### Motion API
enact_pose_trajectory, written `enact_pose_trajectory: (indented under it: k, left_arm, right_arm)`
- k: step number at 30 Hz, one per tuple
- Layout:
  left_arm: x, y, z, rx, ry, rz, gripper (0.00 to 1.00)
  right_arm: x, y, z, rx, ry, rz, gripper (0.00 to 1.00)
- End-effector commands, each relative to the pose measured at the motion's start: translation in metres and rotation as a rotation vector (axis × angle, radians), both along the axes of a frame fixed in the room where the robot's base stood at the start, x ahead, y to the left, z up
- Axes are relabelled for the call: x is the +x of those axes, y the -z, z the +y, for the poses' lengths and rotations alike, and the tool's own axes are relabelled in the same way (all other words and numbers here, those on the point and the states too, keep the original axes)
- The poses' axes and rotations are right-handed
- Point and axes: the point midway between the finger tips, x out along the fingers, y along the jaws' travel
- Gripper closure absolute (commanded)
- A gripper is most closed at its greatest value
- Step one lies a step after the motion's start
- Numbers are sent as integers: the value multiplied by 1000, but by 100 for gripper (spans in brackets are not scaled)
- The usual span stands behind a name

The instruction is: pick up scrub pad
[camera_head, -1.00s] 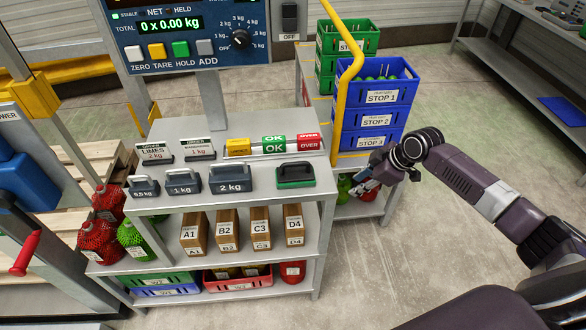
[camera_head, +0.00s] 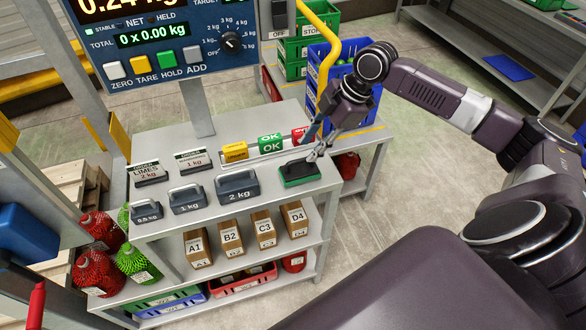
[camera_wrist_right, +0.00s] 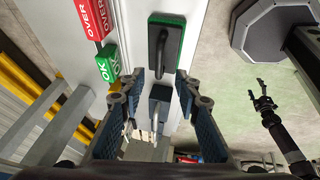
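The scrub pad (camera_head: 300,175), a green pad with a black handle, lies on the top shelf at its right end. It also shows in the right wrist view (camera_wrist_right: 153,48), ahead of the fingertips. My right gripper (camera_head: 319,152) is over the pad's far side in the head view, its fingertips close to the handle. In the wrist view its two fingers (camera_wrist_right: 161,82) are spread, with nothing held between them. Contact with the pad cannot be told. My left gripper (camera_wrist_right: 262,96) shows small in the wrist view, its fingers apart and empty; it is outside the head view.
A 2 kg weight (camera_head: 237,187) and smaller weights stand left of the pad. Green OK (camera_head: 271,144) and red OVER blocks stand behind it. Blue crates (camera_head: 322,70) and a yellow rail (camera_head: 329,62) are close behind my right wrist. Floor right of the shelf is clear.

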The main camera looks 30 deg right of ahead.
Motion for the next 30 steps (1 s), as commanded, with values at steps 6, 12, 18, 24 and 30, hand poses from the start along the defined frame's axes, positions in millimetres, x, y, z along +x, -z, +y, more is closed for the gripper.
enact_pose_trajectory:
  k: [6, 12, 18, 24, 30]
  left_arm:
    - [-18, -15, -26, -30, 2, 23, 27]
    - [-16, -23, -19, -22, 3, 20, 27]
    - [-6, -22, -8, -8, 1, 9, 27]
    - [-5, -23, -8, -8, -1, 6, 27]
    - [-5, -23, -10, -11, -2, 6, 27]
  right_arm:
    - [7, 24, 6, 3, 1, 4, 70]
    - [15, 50, 12, 2, 1, 0, 70]
    - [16, 56, 12, -1, 1, -2, 70]
    - [16, 55, 12, -1, 1, -2, 82]
    - [16, 55, 12, 0, 1, -2, 100]
